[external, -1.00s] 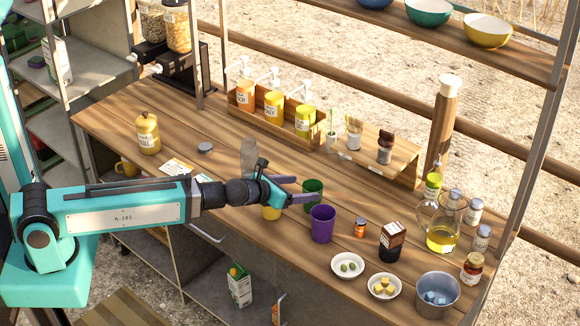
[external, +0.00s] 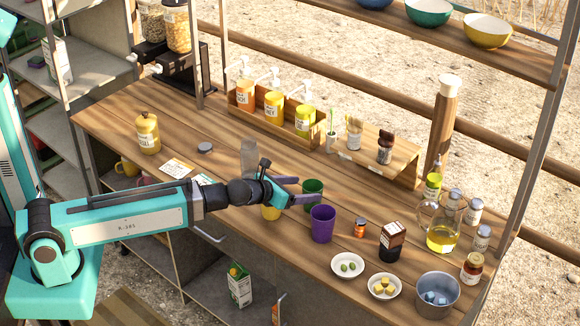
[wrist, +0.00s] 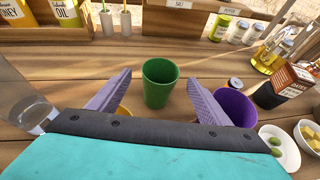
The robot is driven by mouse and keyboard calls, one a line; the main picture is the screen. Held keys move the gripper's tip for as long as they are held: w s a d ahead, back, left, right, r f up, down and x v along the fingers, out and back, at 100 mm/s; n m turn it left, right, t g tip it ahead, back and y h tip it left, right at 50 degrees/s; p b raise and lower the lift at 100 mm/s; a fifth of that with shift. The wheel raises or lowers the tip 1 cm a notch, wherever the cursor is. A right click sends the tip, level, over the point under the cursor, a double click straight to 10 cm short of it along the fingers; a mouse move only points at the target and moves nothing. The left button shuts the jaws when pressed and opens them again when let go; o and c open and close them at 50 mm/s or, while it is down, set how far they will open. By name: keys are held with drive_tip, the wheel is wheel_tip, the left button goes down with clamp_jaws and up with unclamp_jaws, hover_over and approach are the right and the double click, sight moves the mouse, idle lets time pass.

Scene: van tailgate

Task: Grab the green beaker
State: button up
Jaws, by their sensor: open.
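The green beaker (wrist: 160,84) stands upright on the wooden counter, in the middle of the wrist view just beyond my fingertips. In the external view the green beaker (external: 313,190) shows behind the purple beaker, partly hidden by my gripper. My gripper (external: 305,191) is open and empty, low over the counter. In the wrist view its two purple fingers (wrist: 158,92) are spread, one to each side of the green beaker's line, and the beaker looks clear of both.
A purple beaker (external: 322,224) stands close on the right, partly behind the right finger in the wrist view. A yellow beaker (external: 271,212) sits under my gripper. A clear bottle (external: 249,157) stands left. Bare counter lies behind the green beaker.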

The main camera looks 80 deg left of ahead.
sight(319, 188)
idle(0.3)
drive_tip(key=shift+p+x, duration=0.4)
drive_tip(key=shift+x, duration=2.15)
drive_tip(key=c, duration=1.1)
drive_tip(key=shift+r, duration=0.15)
drive_tip(key=shift+r+b, duration=0.3)
drive_tip(key=shift+r, duration=4.6)
